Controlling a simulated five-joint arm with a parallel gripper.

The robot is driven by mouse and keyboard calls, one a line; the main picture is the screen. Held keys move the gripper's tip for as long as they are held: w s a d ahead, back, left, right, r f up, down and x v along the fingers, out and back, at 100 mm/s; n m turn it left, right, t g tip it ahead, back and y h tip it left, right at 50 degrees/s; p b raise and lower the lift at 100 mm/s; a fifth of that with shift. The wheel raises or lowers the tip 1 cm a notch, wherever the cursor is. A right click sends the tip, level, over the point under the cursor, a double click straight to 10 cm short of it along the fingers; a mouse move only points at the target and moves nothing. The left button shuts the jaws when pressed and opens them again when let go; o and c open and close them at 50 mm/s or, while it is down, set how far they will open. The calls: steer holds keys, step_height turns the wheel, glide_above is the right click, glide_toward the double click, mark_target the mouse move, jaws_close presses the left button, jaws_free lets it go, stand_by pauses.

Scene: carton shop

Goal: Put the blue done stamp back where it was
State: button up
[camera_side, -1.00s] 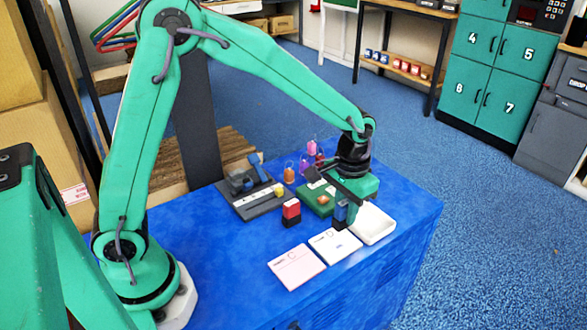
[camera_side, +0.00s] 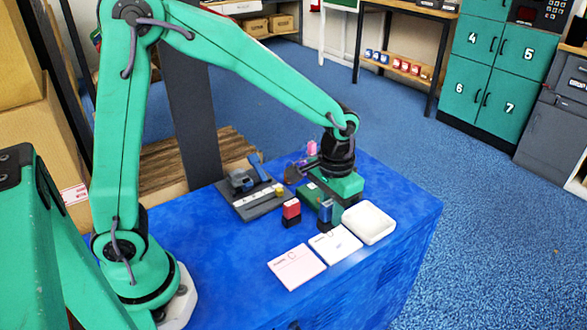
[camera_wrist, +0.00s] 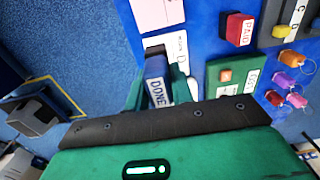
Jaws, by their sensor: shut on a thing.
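The blue done stamp (camera_side: 326,211) is upright in my gripper (camera_side: 329,203), with its dark base just behind the white card. I cannot tell whether its base touches the table. In the wrist view the stamp (camera_wrist: 157,82) shows its DONE label between the green fingers of my gripper (camera_wrist: 160,92). The red PAID stamp (camera_side: 291,209) stands to its left on the blue table and also shows in the wrist view (camera_wrist: 238,28).
A pink card (camera_side: 296,267) lies left of the white card. A white tray (camera_side: 369,223) stands to the right. A green box (camera_wrist: 231,78) is close beside my gripper. A grey holder (camera_side: 248,197) stands behind left. Several coloured key tags (camera_wrist: 290,58) lie near the box.

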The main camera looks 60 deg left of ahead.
steer(key=s+a+r, duration=0.1)
steer(key=s+a, duration=0.1)
steer(key=s, duration=1.1)
steer(key=shift+s+a+r, duration=0.15)
steer(key=shift+a+r, duration=0.05)
steer(key=shift+r, duration=0.2)
steer(key=shift+a+f, duration=0.1)
steer(key=w+a+f, duration=0.1)
steer(key=a+f, duration=0.1)
steer(key=a, duration=0.1)
steer(key=w+a+f, duration=0.2)
steer(key=a, duration=0.2)
steer(key=w+a+f, duration=0.2)
steer(key=a, duration=0.1)
steer(key=shift+a+f, duration=0.2)
steer(key=shift+f, duration=0.2)
steer(key=shift+f, duration=2)
steer(key=shift+f, duration=0.2)
